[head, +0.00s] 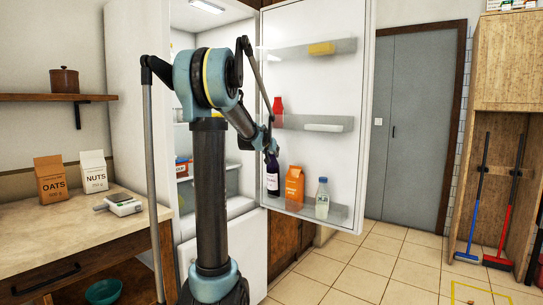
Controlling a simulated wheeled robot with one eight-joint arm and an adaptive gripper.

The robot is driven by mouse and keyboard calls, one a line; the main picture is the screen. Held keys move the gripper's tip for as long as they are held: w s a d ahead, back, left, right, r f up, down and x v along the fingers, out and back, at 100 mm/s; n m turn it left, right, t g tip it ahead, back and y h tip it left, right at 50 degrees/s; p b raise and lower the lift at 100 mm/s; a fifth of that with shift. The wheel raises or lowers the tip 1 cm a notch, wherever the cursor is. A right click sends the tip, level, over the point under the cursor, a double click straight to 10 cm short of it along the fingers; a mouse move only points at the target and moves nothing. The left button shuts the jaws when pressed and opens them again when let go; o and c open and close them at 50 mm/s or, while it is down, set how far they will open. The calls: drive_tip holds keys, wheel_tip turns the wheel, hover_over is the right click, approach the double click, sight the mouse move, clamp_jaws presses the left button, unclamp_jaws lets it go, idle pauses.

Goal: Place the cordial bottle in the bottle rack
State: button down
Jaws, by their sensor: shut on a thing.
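The cordial bottle (272,181) is dark purple with a pale label and stands upright at the left end of the lowest door rack (334,212), which looks like the bottle rack. My gripper (271,154) is at the bottle's top, shut on it from above. The fingers are small and dark here, so their exact grip is hard to see. The bottle's base is at the rack's level, just left of an orange carton (294,186). I cannot tell whether the base rests on the rack floor.
The open fridge door (335,85) has two higher racks, holding a red bottle (277,112) and a yellow item (321,48). The counter (75,215) is at left.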

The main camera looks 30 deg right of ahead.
drive_tip(key=shift+g+y, duration=0.6)
drive_tip(key=shift+y, duration=0.1)
drive_tip(key=shift+w+d+r, duration=0.2)
drive_tip(key=shift+w+d, duration=0.5)
drive_tip(key=shift+d, duration=0.05)
drive_tip(key=shift+w+d+r, duration=0.2)
drive_tip(key=shift+w+d, duration=0.45)
drive_tip(key=shift+d, duration=0.05)
drive_tip(key=shift+w+d+f, duration=0.1)
drive_tip(key=shift+f, duration=1.3)
drive_tip(key=c, duration=1.3)
unclamp_jaws()
drive_tip(key=shift+r, duration=0.3)
drive_tip(key=v, duration=1.2)
drive_tip(key=shift+r, duration=0.35)
